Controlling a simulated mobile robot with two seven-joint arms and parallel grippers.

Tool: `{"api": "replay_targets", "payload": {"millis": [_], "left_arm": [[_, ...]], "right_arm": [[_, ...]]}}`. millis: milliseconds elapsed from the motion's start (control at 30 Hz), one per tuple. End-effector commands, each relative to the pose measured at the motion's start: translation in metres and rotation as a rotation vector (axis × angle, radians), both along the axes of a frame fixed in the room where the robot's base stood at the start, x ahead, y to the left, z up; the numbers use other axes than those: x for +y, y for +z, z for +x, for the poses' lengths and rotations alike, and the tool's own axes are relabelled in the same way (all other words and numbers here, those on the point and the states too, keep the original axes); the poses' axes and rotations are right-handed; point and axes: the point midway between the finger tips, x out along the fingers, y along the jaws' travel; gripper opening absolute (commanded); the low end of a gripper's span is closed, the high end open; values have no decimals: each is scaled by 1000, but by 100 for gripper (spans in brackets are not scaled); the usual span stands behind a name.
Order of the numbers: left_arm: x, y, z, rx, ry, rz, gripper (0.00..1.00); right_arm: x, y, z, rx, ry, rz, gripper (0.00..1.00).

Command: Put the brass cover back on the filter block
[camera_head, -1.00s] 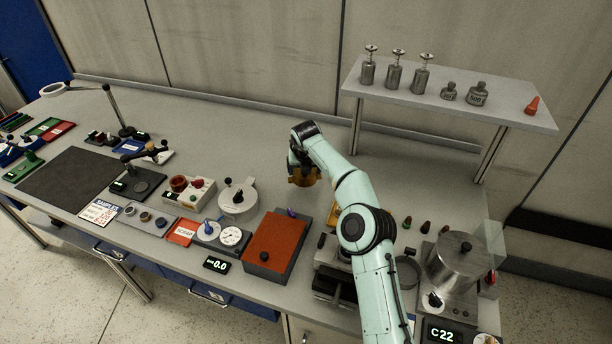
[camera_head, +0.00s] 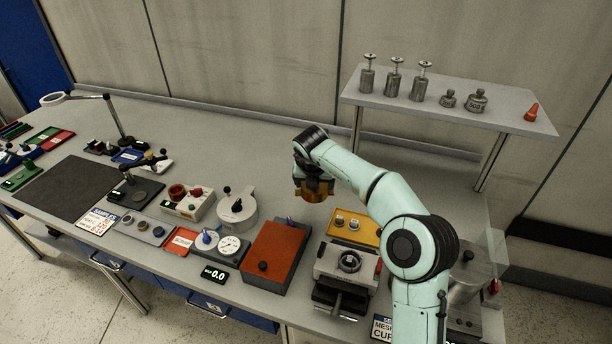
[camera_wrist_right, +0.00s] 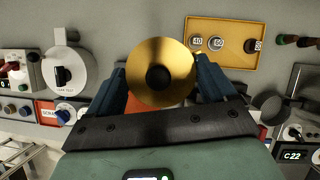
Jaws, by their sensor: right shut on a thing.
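The brass cover (camera_head: 314,193) is round with a black knob in its middle, as the right wrist view (camera_wrist_right: 146,92) shows. My right gripper (camera_head: 313,184) is shut on it, with one blue finger on each side (camera_wrist_right: 160,80), and holds it above the bench. The filter block (camera_head: 335,264) appears to be the grey unit with a dark round opening on top, in front of and right of the held cover. The cover is apart from it. I cannot make out the block in the right wrist view. My left gripper is not in view.
A yellow tray (camera_head: 365,231) with small numbered discs lies behind the block. A box with a red-brown top (camera_head: 274,252) stands left of it. My right arm partly hides the metal pot (camera_head: 468,275) at the right. The bench behind the gripper is clear.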

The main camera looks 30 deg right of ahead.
Motion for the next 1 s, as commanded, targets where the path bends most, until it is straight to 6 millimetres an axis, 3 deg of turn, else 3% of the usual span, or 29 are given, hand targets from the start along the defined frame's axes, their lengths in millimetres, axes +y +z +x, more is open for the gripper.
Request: {"api": "replay_targets", "payload": {"millis": [33,300,500,700,1000], "left_arm": [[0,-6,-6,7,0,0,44],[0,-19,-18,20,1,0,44],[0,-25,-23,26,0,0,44],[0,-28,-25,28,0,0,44],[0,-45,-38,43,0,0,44]], "right_arm": [[0,1,-20,2,-28,-4,46],[3,-6,-121,7,-216,4,46],[4,-18,-174,10,-320,16,46],[5,-24,-192,12,-358,22,46],[5,-42,-193,13,-358,22,46]]}}
